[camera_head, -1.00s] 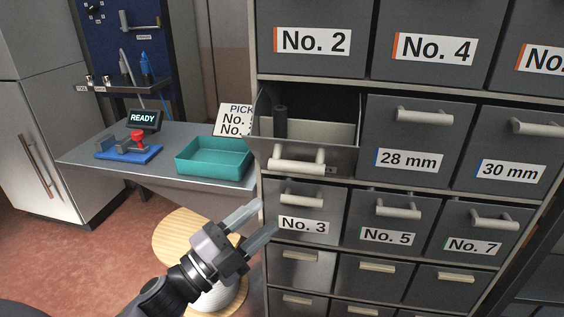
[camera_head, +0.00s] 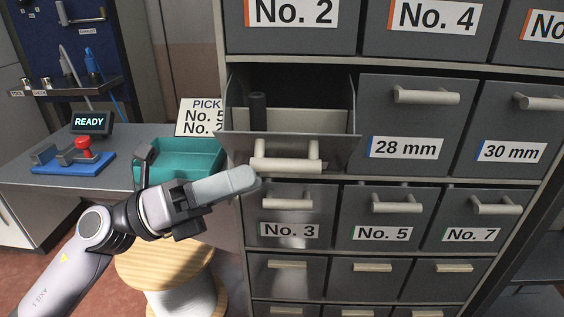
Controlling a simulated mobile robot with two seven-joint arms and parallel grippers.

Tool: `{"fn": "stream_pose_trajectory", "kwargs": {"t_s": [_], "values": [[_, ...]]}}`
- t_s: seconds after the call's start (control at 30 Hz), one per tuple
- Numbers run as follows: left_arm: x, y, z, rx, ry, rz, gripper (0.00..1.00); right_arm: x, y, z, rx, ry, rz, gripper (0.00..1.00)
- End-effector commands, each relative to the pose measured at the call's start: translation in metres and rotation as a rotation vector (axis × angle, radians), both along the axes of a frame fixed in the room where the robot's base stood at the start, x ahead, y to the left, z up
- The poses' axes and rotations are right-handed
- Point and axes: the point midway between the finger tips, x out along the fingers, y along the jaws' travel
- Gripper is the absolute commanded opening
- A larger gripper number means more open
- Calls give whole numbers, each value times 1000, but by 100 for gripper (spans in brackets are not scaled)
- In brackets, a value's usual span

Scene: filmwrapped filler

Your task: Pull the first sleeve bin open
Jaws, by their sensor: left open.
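The first bin (camera_head: 338,146) of the row with the blue-edged millimetre labels stands pulled out from the cabinet. Its front and pale bar handle (camera_head: 288,163) jut forward, and its own label cannot be read. A dark upright cylinder (camera_head: 257,108) shows inside it at the left. My left gripper (camera_head: 243,181) is open and empty, just left of and slightly below the handle. One pale finger points right toward the handle; the other is mostly hidden behind it. I cannot tell whether the fingertip touches the bin. My right gripper is not in view.
Shut bins marked 28 mm (camera_head: 405,125) and 30 mm (camera_head: 511,129) are to the right. Numbered bins (camera_head: 290,219) lie above and below. A teal tray (camera_head: 205,160), a blue fixture (camera_head: 75,162) and a READY display (camera_head: 91,122) stand on the left bench. A wooden spool (camera_head: 165,268) is below.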

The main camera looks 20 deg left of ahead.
Motion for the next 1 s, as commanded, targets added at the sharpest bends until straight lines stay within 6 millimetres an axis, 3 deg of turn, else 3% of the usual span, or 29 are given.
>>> {"fn": "stream_pose_trajectory", "kwargs": {"t_s": [0.2,0.5,0.87,0.97,1.0], "values": [[13,-21,13,-5,0,0,46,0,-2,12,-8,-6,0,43],[29,-48,20,-6,1,0,46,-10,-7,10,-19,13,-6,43],[32,-53,20,-5,5,1,46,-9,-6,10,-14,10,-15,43],[32,-53,20,-6,4,1,20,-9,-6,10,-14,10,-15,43],[31,-52,20,-6,4,1,7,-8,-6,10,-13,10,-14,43]]}}
